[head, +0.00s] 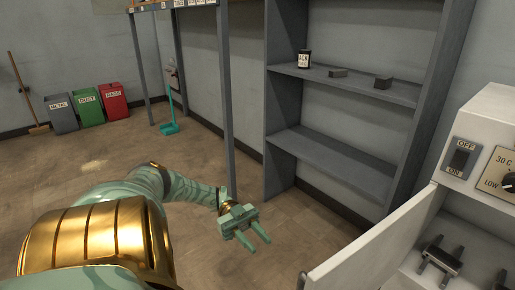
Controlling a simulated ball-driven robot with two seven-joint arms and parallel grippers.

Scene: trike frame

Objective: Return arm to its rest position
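My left arm comes in from the lower left and stretches toward the middle of the head view. It is green with gold bands. My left gripper (258,245) is at its end, in the air above the brown floor. Its two fingers are apart, with nothing between them. My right arm and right gripper are not in the head view.
A white machine (375,240) with an OFF/ON switch (461,158) and a dial stands at right; dark pronged fittings (441,258) are inside. A grey shelf (340,165) stands behind. Labelled bins (88,107), a broom (25,95) and a teal dustpan (169,128) are far left.

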